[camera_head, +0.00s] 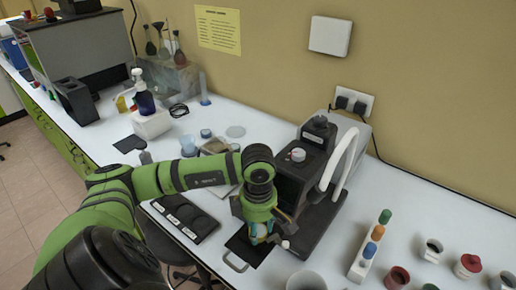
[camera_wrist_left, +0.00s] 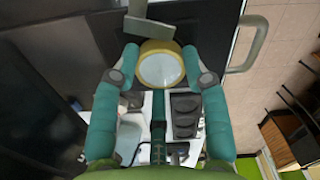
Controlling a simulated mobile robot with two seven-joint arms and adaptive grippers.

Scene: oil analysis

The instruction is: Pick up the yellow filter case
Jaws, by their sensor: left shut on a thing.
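The yellow filter case (camera_wrist_left: 160,68) is round, with a yellow rim and a pale, clear-looking centre. In the left wrist view it sits between the teal fingertips of my left gripper (camera_wrist_left: 162,66), which is shut on it. In the head view my left gripper (camera_head: 262,236) points down over the black plate with a handle (camera_head: 241,252), in front of the dark analyzer machine. The case is mostly hidden by the gripper there, and I cannot tell whether it touches the plate. My right gripper is in neither view.
The dark machine (camera_head: 325,200) with a white curved tube stands close behind the gripper. A black tray with round wells (camera_head: 185,217) lies to the left. A rack with coloured caps (camera_head: 360,262) and several small jars stand at right. Bare counter (camera_head: 400,205) lies right of the machine.

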